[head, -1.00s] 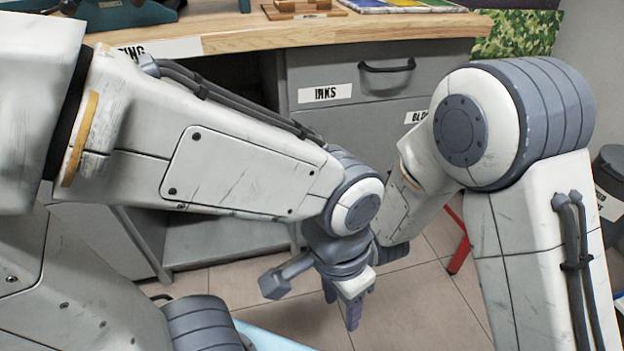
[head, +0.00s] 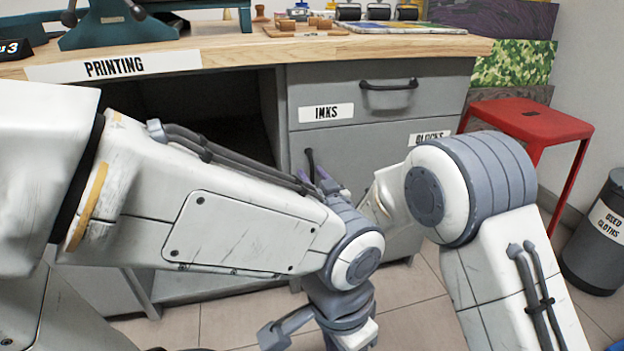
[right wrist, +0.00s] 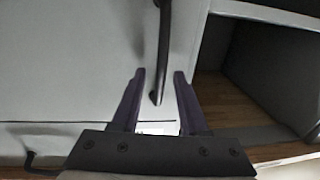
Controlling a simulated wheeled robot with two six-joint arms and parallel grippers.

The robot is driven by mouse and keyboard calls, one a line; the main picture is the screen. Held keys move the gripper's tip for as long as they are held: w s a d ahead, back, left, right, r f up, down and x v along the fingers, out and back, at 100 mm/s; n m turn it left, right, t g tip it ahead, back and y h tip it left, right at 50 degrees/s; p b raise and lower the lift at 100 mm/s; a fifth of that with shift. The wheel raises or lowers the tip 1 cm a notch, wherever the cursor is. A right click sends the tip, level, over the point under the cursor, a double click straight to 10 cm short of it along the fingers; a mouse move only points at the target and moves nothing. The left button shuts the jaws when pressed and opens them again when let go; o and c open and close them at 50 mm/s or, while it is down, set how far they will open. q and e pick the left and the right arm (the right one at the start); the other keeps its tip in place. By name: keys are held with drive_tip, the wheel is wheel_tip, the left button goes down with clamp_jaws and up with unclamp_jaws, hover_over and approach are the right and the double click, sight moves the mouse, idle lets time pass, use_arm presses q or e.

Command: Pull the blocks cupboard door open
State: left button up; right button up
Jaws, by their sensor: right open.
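The blocks cupboard door (head: 365,150) is grey and looks shut, below the inks drawer. Its label (head: 428,138) is partly hidden by my right arm. The dark upright bar handle (head: 310,165) is at the door's left side. My right gripper (head: 322,178) shows only its purple fingertips beside the handle, behind my left arm. In the right wrist view my right gripper (right wrist: 160,72) is open, with the handle (right wrist: 163,50) reaching down between its fingers; I cannot tell whether they touch. My left gripper hangs at the bottom edge, its fingers cut off.
The inks drawer (head: 385,97) with its handle is above the door. An open compartment (head: 215,110) is to the left. A red stool (head: 530,120) and a used cloths bin (head: 600,235) stand at right. The wooden worktop (head: 260,45) overhangs above.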

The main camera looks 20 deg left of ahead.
drive_tip(key=shift+w+a, duration=0.1)
clamp_jaws()
idle(1.5)
